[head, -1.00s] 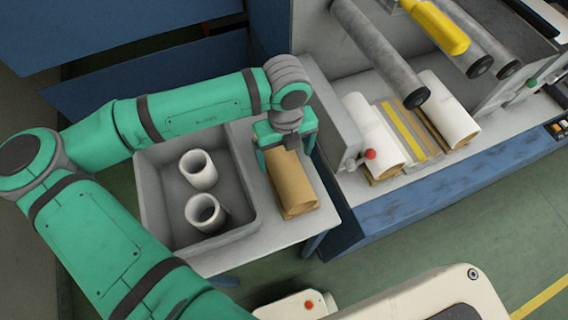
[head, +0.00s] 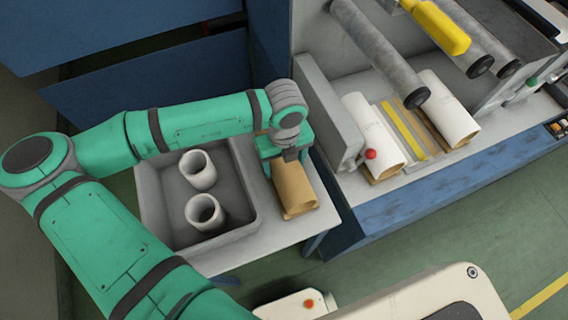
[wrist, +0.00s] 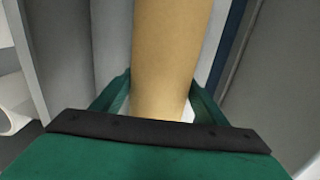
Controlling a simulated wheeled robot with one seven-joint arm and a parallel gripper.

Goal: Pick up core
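The core is a tan cardboard tube (head: 295,190) lying on the grey table to the right of the grey bin. It also fills the middle of the wrist view (wrist: 168,45), lengthwise. My gripper (head: 286,166) is green and sits low over the core's back half. In the wrist view its two green fingers (wrist: 160,92) stand one on each side of the core, close to its edges, and look open. Whether they touch the core I cannot tell. The core's far end is partly hidden behind my gripper in the head view.
The grey bin (head: 155,215) left of the core holds two white tubes (head: 199,170). A machine panel (head: 325,115) stands close to the right, with white rolls (head: 372,130) and metal rollers (head: 385,55) beyond it.

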